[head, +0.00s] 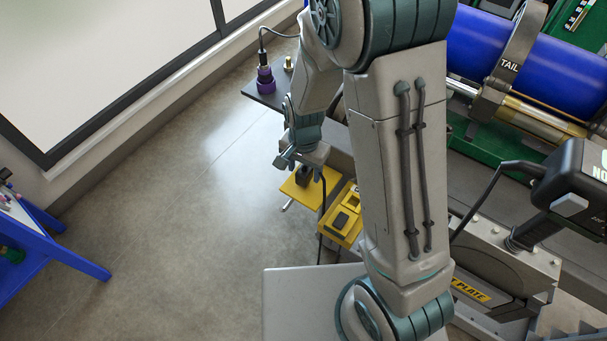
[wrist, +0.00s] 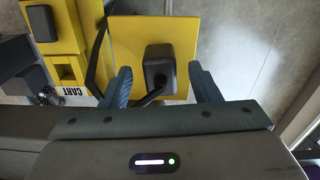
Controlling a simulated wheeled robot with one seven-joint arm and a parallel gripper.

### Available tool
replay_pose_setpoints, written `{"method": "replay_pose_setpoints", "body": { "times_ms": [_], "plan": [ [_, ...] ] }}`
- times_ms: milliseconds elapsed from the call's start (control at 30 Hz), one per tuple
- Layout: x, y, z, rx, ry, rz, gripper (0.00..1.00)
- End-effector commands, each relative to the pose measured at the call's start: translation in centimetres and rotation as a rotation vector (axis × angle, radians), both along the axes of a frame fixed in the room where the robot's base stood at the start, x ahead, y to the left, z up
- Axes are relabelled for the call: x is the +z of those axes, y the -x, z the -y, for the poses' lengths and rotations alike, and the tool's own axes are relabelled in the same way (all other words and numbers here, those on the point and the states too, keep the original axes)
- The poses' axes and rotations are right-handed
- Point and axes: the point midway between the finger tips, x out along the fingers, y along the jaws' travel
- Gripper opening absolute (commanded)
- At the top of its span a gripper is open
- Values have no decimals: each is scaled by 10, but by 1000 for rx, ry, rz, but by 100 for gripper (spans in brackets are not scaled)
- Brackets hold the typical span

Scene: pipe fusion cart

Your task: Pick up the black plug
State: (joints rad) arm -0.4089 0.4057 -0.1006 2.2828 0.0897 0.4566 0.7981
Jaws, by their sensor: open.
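The black plug (wrist: 159,62) stands on a yellow plate, with a black cable running from its near side. In the wrist view it lies between the two fingers of my gripper (wrist: 162,80), with a gap on each side. My gripper is open and holds nothing. In the head view my gripper (head: 296,160) is above the yellow plate (head: 314,193), and the plug (head: 302,176) shows just below the fingers, partly hidden. How far the fingertips are above the plate I cannot tell.
A yellow box marked CART (wrist: 65,68) with a black block on it is beside the plate. A black cable (head: 323,215) hangs near the plate. A purple connector (head: 265,80) stands on a dark shelf behind. Open floor (head: 190,200) lies to the left.

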Motion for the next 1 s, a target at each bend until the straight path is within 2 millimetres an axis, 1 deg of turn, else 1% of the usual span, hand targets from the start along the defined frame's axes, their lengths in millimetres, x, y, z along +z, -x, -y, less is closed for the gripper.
{"method": "replay_pose_setpoints", "body": {
  "times_ms": [100, 200, 333, 533, 567, 600, 667, 700, 733, 1000],
  "plan": [
    [-15, -2, 1, -1, 2, -5, 56],
    [-25, -2, 1, -1, 1, -3, 56],
    [-30, -2, 0, -1, 0, 0, 56],
    [-30, -2, 0, -1, -1, 1, 56],
    [-30, -2, 0, -1, 0, 0, 51],
    [-30, -2, 0, -1, 0, 0, 40],
    [-30, -2, 0, -1, 0, 0, 23],
    [-30, -2, 0, -1, 0, 0, 12],
    [-30, -2, 0, -1, 0, 0, 7],
    [-30, -2, 0, 0, -1, 1, 7]
  ]
}}
